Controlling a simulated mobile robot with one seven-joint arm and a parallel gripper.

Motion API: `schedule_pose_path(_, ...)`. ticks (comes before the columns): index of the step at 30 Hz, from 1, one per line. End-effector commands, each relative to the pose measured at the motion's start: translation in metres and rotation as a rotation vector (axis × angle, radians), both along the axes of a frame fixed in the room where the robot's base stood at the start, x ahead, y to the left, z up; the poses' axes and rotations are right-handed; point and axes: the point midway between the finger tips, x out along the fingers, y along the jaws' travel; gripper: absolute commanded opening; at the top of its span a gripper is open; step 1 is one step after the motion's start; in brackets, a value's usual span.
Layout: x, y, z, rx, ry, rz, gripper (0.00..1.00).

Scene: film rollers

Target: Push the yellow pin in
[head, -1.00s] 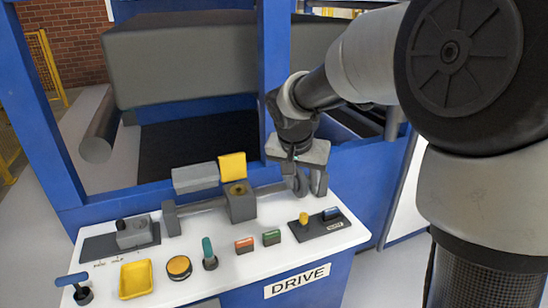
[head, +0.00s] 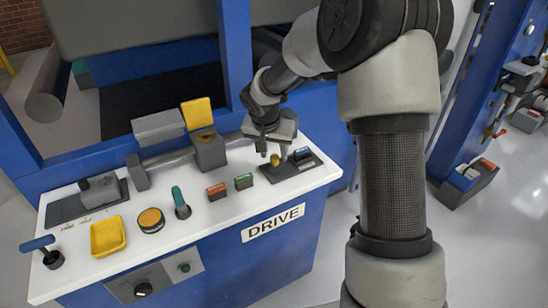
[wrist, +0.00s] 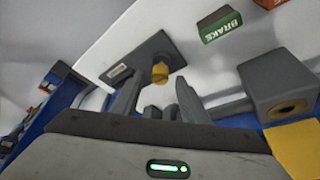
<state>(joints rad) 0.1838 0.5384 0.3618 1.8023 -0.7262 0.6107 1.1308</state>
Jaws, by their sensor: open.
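The yellow pin (head: 275,160) stands up from a dark plate (head: 300,170) at the right end of the white panel, beside a small blue block (head: 302,153). In the wrist view the yellow pin (wrist: 160,73) shows just beyond my fingertips, at the edge of the plate (wrist: 135,58). My gripper (head: 268,150) is just behind the pin in the head view. In the wrist view my gripper (wrist: 157,100) is open, with its two fingers apart and nothing between them. I cannot tell whether a finger touches the pin.
A grey box with a raised yellow lid (head: 197,112) stands left of my gripper. Along the panel are orange (head: 217,192) and green (head: 244,181) blocks, a teal lever (head: 180,200), a round orange button (head: 151,219) and a yellow tray (head: 122,235). A blue frame post (head: 236,60) rises behind.

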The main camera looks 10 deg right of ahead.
Motion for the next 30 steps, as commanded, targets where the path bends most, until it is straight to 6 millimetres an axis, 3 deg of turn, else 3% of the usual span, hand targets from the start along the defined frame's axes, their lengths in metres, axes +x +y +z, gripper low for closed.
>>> schedule_pose_path(5, 0.005, -0.003, -0.014, 0.0, 0.0, 0.0, 0.41)
schedule_pose_path(14, 0.006, -0.003, -0.016, 0.0, -0.001, 0.0, 0.41)
schedule_pose_path(22, 0.006, -0.003, -0.016, 0.0, 0.0, 0.0, 0.0)
schedule_pose_path(30, 0.006, -0.003, -0.025, 0.0, 0.0, 0.0, 0.0)
